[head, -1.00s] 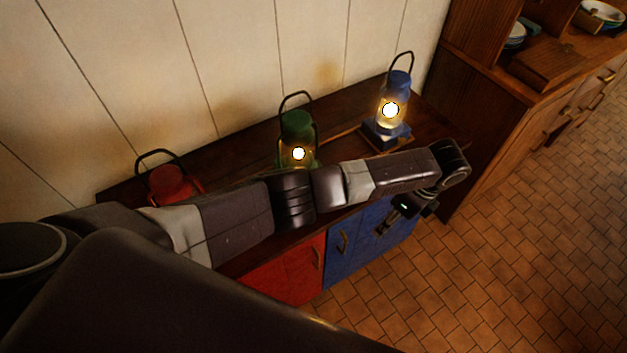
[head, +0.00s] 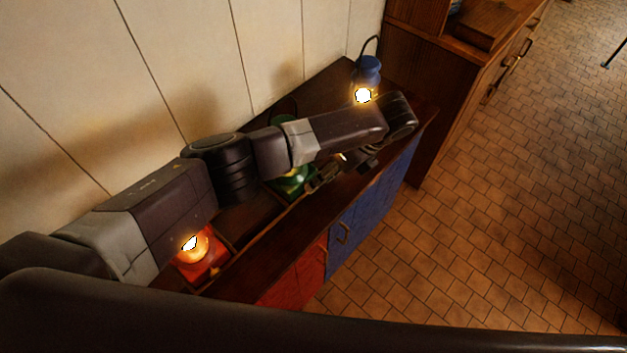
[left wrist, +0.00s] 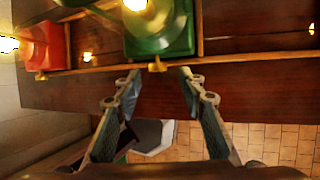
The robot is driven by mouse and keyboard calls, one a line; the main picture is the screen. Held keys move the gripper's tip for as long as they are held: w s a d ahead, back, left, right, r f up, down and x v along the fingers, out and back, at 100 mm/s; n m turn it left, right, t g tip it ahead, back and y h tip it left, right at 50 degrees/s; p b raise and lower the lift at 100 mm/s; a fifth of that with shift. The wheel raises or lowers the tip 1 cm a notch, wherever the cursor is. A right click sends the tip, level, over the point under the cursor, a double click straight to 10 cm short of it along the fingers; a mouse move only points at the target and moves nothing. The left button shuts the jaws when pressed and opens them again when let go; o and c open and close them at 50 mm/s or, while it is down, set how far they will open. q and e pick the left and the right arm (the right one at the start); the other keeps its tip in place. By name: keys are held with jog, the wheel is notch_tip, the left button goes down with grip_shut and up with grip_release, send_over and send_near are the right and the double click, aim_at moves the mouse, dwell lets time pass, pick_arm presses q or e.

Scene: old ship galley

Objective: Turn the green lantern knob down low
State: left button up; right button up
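The green lantern (head: 290,184) stands on the wooden counter, mostly hidden behind my left arm in the head view. In the left wrist view its green base (left wrist: 172,40) is at the top centre, with a glowing yellow globe above. A small brass knob (left wrist: 157,66) sticks out from the front of the base. My left gripper (left wrist: 159,77) is open, its fingertips just short of the knob and on either side of it, with nothing between them. In the head view the left gripper (head: 324,176) is partly hidden under my forearm. My right gripper is not in view.
The lit red lantern (head: 203,262) stands left of the green one and also shows in the left wrist view (left wrist: 42,46). The lit blue lantern (head: 368,70) stands at the far right. A low wooden rail (left wrist: 255,58) runs along the counter. The tiled floor (head: 480,220) in front is clear.

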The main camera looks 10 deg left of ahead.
pick_arm(q)
jog(key=shift+a+f, duration=0.9)
jog(key=shift+f, duration=0.05)
jog(key=shift+a+f, duration=0.2)
jog(key=shift+f, duration=0.2)
jog(key=c, duration=0.4)
grip_shut()
jog(key=shift+p, duration=0.35)
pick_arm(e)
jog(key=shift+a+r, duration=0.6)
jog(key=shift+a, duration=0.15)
